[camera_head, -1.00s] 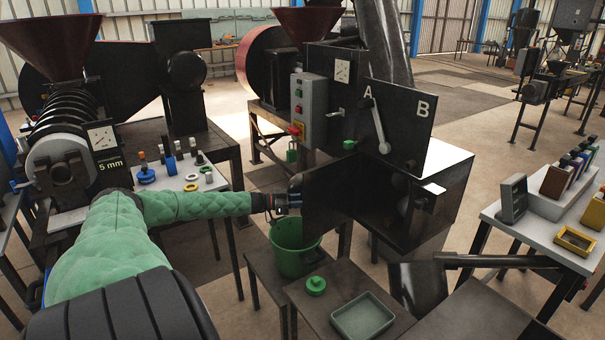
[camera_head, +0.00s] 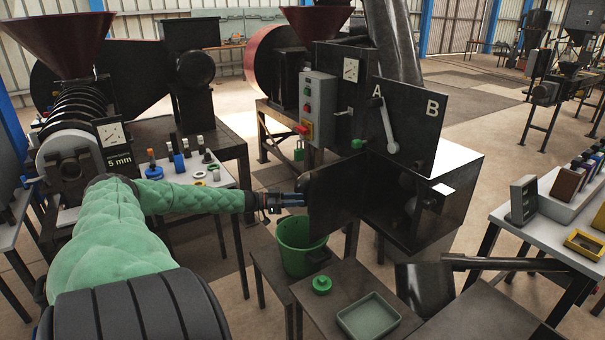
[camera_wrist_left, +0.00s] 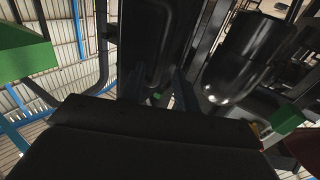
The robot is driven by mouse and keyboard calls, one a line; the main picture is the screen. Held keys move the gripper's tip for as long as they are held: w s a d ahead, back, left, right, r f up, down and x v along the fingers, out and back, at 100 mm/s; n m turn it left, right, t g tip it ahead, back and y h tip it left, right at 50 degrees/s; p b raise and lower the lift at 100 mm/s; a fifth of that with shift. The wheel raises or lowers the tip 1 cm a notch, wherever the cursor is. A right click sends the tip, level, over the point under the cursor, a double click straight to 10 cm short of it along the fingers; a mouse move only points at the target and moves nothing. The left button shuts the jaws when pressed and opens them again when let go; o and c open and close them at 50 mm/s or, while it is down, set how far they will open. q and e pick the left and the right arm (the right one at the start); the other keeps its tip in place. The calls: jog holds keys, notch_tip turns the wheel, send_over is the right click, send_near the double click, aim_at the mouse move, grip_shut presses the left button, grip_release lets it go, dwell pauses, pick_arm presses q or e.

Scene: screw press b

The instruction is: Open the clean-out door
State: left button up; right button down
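The clean-out door (camera_head: 337,192) is a dark flat panel on the front of the black housing (camera_head: 458,190). It stands swung out to the left, and the dark inside of the housing shows to its right. My left gripper (camera_head: 303,201) is at the door's free left edge, its fingers pointing right at it. Whether the fingers touch or grip the edge is unclear. In the left wrist view, a dark panel (camera_wrist_left: 150,45) stands in front of the fingers, but their gap is too dark to judge. My right gripper is not in view.
A green bucket (camera_head: 300,252) stands just below my left gripper. A green knob-like part (camera_head: 321,284) and a green tray (camera_head: 368,317) lie on the low table in front. Above the door is a lever (camera_head: 387,125) on a panel marked A and B.

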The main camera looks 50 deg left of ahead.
pick_arm(q)
jog(key=shift+v, duration=1.3)
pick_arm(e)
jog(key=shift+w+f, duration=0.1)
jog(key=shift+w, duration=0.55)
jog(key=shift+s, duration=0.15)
